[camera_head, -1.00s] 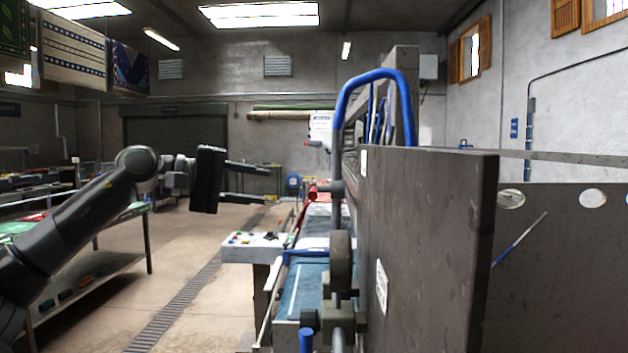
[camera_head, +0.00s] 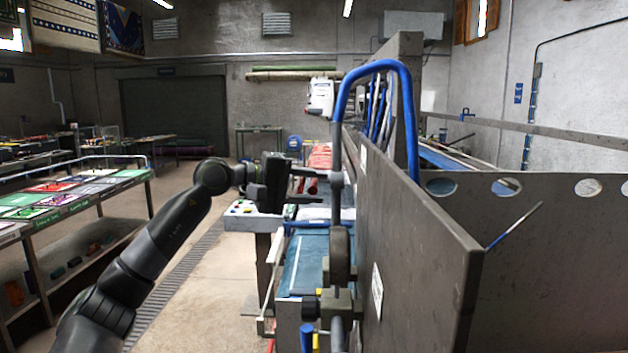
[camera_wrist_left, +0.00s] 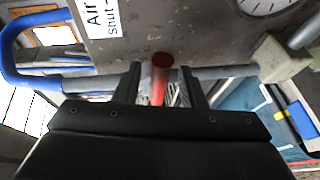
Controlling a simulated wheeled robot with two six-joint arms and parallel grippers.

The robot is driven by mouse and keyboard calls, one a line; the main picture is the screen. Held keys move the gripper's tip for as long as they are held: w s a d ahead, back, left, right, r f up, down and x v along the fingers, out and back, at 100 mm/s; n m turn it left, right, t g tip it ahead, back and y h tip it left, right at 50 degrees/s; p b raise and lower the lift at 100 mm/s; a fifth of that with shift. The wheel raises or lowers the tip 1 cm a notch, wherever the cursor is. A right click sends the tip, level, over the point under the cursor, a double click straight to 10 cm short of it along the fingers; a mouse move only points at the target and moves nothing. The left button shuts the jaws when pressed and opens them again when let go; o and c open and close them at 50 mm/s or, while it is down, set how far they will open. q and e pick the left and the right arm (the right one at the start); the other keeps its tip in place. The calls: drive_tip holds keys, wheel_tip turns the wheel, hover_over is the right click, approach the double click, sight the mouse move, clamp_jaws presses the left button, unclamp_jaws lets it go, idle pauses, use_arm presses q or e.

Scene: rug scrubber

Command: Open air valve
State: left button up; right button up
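The air valve's red handle (camera_wrist_left: 161,72) shows in the left wrist view, sticking out from a grey pipe below a white label (camera_wrist_left: 101,20) that reads "Air Shut-". My left gripper (camera_wrist_left: 164,82) is open, with one finger on each side of the red handle and a visible gap on both sides. In the head view my left gripper (camera_head: 305,178) is beside the machine's near side, and a small red part (camera_head: 312,187) shows by its fingers. My right gripper is not in view.
A dark upright panel (camera_head: 415,230) stands close on the right, with a blue tube frame (camera_head: 376,68) behind it. A control box (camera_head: 252,222) with coloured buttons stands left of the machine. A table (camera_head: 85,197) with rug samples is at the left. The floor between is clear.

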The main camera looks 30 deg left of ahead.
use_arm(q)
drive_tip(key=shift+w+d, duration=0.2)
drive_tip(key=shift+w, duration=0.05)
drive_tip(key=shift+f, duration=0.1)
clamp_jaws()
idle(0.3)
